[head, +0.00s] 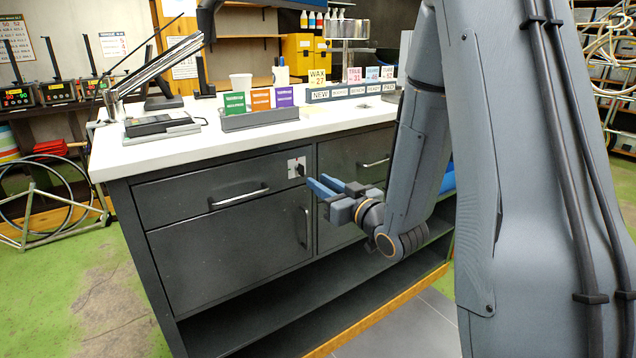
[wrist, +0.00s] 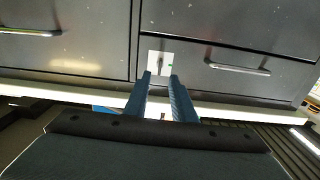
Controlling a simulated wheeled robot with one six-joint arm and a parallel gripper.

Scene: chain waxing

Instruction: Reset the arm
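My gripper (head: 321,183) is in front of the dark workbench cabinet (head: 235,262), pointing left toward its front. It also shows in the wrist view (wrist: 160,77), where its two blue fingers are apart with nothing between them. My arm reaches down from the upper right and bends at the wrist. A pale switch plate with a dark knob (head: 297,168) sits on the cabinet front, just beyond the fingertips. The plate also shows in the wrist view (wrist: 158,63), past the fingertips; the fingers appear apart from it.
The white benchtop (head: 150,153) above holds a grey bin (head: 260,119) of coloured cards, labelled blocks and a dark device (head: 160,124). Drawer handles (head: 238,197) stick out from the front. An open lower shelf (head: 300,305) lies below.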

